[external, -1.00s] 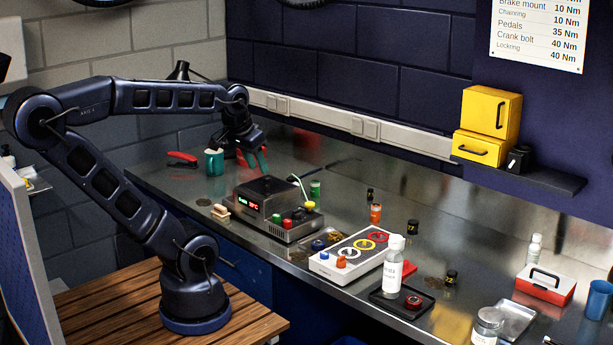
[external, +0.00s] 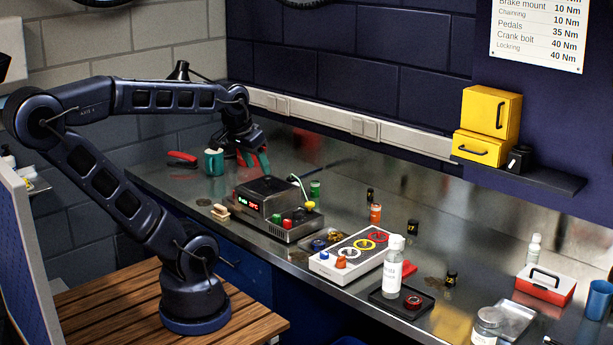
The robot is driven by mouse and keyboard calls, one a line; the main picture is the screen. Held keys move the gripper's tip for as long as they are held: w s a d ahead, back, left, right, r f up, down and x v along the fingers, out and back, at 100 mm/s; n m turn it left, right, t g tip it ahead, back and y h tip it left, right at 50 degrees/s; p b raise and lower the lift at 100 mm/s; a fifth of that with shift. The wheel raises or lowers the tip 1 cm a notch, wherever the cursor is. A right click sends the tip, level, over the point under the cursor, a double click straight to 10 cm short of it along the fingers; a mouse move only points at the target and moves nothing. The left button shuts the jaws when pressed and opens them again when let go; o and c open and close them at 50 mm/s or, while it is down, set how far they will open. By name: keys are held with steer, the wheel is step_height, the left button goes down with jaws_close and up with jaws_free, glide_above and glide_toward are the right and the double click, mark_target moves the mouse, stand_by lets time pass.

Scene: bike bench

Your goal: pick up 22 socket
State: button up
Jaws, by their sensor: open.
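No label reading 22 can be made out, so I cannot tell which piece is the 22 socket. Candidates are small dark cylinders with yellowish marks: one at the back (external: 370,195), one right of the orange cylinder (external: 413,228), and one near the black tray (external: 451,278). An orange cylinder (external: 376,213) and a green one (external: 315,188) also stand on the bench.
The grey device (external: 278,230) with coloured knobs stands between my gripper and the white panel (external: 345,262) with coloured rings. A teal mug (external: 213,163) is left of my gripper. The back bench strip is fairly clear.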

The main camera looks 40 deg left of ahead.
steer(key=w+d+m, duration=0.5)
steer(key=w+d, duration=0.2)
steer(key=w, duration=0.4)
steer(key=m+g+h, duration=0.5)
steer(key=m, duration=0.8)
glide_toward(452, 272)
steer(key=x, duration=0.4)
steer(key=shift+s+d, duration=0.35)
steer(key=shift+s, duration=0.05)
steer(key=shift+w+a+x, duration=0.15)
steer(key=shift+x, duration=1.4)
steer(key=shift+w+a+x, duration=0.15)
steer(key=shift+x, duration=1.4)
steer(key=shift+f, duration=0.15)
steer(key=c, duration=1.1)
